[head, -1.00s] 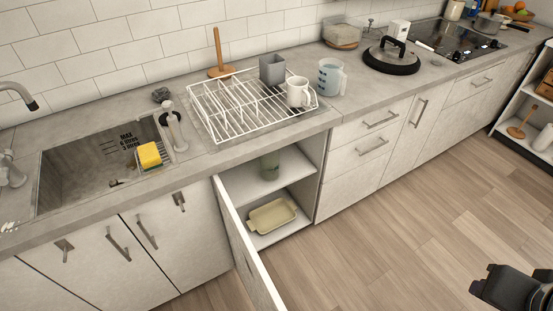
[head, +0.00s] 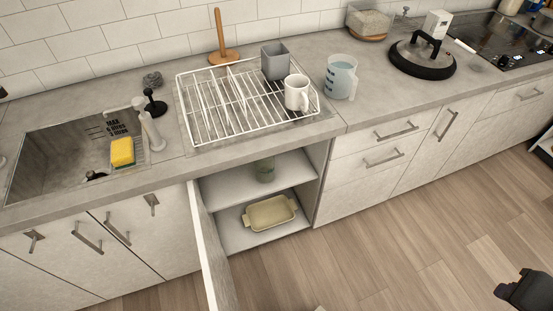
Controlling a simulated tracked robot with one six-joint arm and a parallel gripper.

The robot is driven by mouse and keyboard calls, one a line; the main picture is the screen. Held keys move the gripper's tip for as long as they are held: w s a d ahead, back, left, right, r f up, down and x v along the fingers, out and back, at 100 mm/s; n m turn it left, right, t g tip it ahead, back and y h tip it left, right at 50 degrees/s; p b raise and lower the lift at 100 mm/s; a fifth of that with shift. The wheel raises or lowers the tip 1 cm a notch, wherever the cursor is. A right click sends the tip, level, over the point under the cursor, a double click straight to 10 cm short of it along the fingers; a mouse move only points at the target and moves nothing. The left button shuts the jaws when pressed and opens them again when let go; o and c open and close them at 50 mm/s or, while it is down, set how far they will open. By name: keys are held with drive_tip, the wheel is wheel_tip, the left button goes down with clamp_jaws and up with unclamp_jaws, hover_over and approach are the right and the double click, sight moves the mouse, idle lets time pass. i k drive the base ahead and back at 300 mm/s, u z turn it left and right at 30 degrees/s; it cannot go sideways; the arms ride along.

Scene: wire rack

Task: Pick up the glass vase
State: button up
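A small greenish glass vessel (head: 265,170), which looks like the glass vase, stands upright on the upper shelf inside the open cabinet. Its top is close under the counter edge and may be partly hidden. The black end of my gripper (head: 526,292) shows at the bottom right corner, cut off by the frame. It is over the floor, well apart from the vessel. Its fingers cannot be made out.
The open cabinet door (head: 210,245) stands out to the left of the shelves. A cream baking dish (head: 270,212) sits on the lower shelf. A white wire rack (head: 215,130) with a grey cup (head: 275,62) and white mug (head: 297,92) is above.

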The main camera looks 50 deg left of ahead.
sight(264, 168)
drive_tip(key=i, duration=2.2)
drive_tip(key=u, duration=3.1)
